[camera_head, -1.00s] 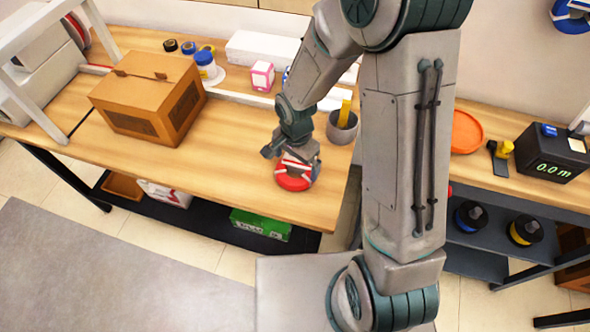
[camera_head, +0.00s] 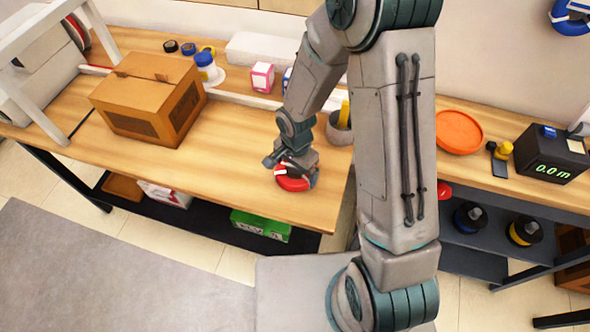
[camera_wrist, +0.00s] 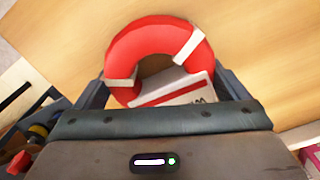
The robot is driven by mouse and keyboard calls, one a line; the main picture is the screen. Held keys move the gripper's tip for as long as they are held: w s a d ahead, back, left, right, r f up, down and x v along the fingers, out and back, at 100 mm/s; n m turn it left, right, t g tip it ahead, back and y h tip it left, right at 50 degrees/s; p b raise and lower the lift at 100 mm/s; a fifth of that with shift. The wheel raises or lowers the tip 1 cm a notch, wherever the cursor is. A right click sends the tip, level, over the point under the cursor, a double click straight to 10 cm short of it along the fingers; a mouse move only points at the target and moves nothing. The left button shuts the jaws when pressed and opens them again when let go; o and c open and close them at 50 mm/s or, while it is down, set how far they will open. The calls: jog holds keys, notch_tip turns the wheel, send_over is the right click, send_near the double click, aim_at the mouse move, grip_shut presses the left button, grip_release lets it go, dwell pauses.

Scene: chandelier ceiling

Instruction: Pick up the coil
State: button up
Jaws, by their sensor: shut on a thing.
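The coil (camera_head: 292,184) is a red ring with white bands, near the front right edge of the wooden table. In the wrist view the coil (camera_wrist: 150,43) shows from close by, with a white label that has a red stripe at its near side. My gripper (camera_head: 293,171) is over the coil, its fingers at either side of the coil's near part. In the wrist view my gripper (camera_wrist: 165,92) is shut on the coil. The fingertips are partly hidden by the coil, and I cannot tell whether it is clear of the table.
A cardboard box (camera_head: 150,97) stands on the table (camera_head: 235,125) to the left. A grey cup (camera_head: 340,128) stands behind my gripper at the right. An orange plate (camera_head: 459,132) and a black meter (camera_head: 552,153) are on the right-hand bench. The tabletop left of the coil is clear.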

notch_tip(320, 180, up, 10)
dwell(0.5)
dwell(0.6)
